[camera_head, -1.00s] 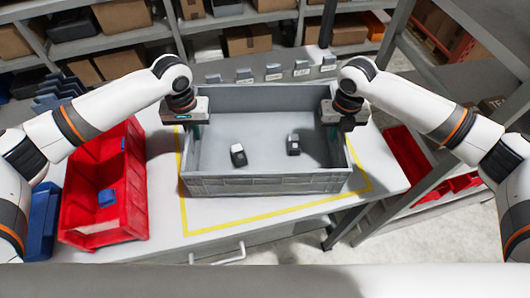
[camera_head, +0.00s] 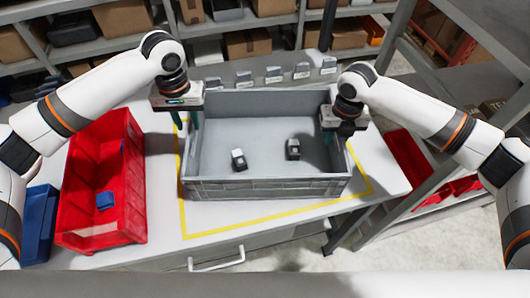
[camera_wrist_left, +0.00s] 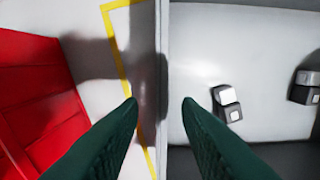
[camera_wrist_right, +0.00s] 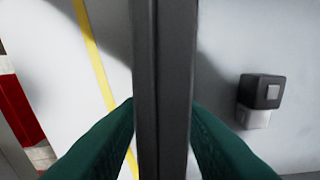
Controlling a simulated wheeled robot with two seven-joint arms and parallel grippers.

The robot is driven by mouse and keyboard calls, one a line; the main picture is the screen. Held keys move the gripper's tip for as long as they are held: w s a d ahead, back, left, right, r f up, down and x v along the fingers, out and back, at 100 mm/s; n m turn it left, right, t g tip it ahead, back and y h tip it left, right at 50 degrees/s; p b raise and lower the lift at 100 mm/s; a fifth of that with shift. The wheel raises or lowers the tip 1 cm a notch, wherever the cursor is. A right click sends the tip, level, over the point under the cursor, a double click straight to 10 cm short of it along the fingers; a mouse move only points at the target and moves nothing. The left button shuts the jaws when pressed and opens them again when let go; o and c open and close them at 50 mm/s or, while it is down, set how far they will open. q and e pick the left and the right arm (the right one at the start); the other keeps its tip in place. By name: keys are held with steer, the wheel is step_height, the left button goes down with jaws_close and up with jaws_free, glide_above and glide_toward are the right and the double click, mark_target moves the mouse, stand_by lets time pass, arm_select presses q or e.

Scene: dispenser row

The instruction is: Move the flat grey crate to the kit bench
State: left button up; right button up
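The grey crate (camera_head: 268,188) stands on a light bench (camera_head: 163,190), inside a yellow outline. Two small dark-and-white blocks lie in it: one left (camera_head: 239,160), one right (camera_head: 293,149). My left gripper (camera_head: 187,122) is open above the crate's left wall; in the left wrist view its fingers (camera_wrist_left: 160,100) are apart, one on each side of the wall, with gaps visible. My right gripper (camera_head: 332,140) is at the right wall. In the right wrist view its fingers (camera_wrist_right: 163,102) are spread equally wide, with the rim between them; the rim hides part of the gap.
A red bin (camera_head: 125,200) with a blue block (camera_head: 105,200) stands left of the crate, a blue bin (camera_head: 40,225) beside it. Several small grey pieces (camera_head: 274,74) stand in a row behind the crate. Grey shelving (camera_head: 440,60) and red bins (camera_head: 410,160) are at the right.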

arm_select(q)
step_height(320, 180, up, 5)
steer(key=shift+r, duration=0.25)
arm_select(e)
steer(key=shift+r, duration=0.15)
step_height(320, 180, up, 12)
steer(key=shift+f, duration=0.15)
steer(key=shift+f, duration=0.1)
stand_by(0.4)
